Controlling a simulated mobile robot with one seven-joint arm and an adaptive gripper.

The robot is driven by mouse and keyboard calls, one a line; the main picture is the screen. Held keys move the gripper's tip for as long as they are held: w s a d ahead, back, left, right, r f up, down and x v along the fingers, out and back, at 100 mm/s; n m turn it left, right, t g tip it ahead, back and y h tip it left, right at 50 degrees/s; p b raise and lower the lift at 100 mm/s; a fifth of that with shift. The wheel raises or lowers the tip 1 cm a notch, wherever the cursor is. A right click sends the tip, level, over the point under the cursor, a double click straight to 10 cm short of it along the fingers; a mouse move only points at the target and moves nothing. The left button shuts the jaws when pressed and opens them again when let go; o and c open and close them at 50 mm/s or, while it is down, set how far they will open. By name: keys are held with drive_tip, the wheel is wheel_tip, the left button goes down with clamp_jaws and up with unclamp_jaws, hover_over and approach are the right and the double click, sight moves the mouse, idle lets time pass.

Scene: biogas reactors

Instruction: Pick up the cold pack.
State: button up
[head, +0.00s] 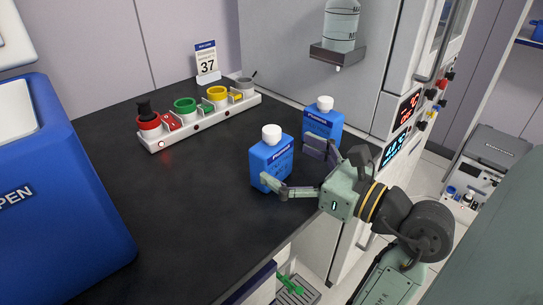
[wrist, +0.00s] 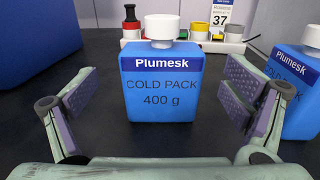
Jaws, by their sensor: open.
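A blue cold pack (wrist: 160,88) with a white cap and a "Plumesk COLD PACK 400 g" label stands upright on the black bench. It also shows in the head view (head: 270,163). My gripper (wrist: 162,100) is open, its purple-padded fingers on either side of this pack with gaps left and right; it also shows in the head view (head: 291,170). A second blue cold pack (head: 322,122) stands upright behind and to the right, just beyond my right finger; it is cut off at the right edge of the wrist view (wrist: 298,92).
A white rack (head: 204,122) with red, green, yellow and grey holders stands at the back of the bench. A sign reading 37 (head: 207,60) is behind it. A large blue container (head: 60,200) fills the left. The black bench (head: 180,215) between is clear.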

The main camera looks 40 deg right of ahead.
sight(282, 155)
drive_tip(key=w, duration=0.3)
drive_tip(key=w+p, duration=0.1)
drive_tip(key=shift+w+a, duration=0.2)
drive_tip(key=shift+a, duration=0.1)
drive_tip(key=shift+f, duration=0.1)
drive_tip(key=c, duration=1.6)
wheel_tip(282, 155, up, 10)
drive_tip(key=shift+r, duration=0.1)
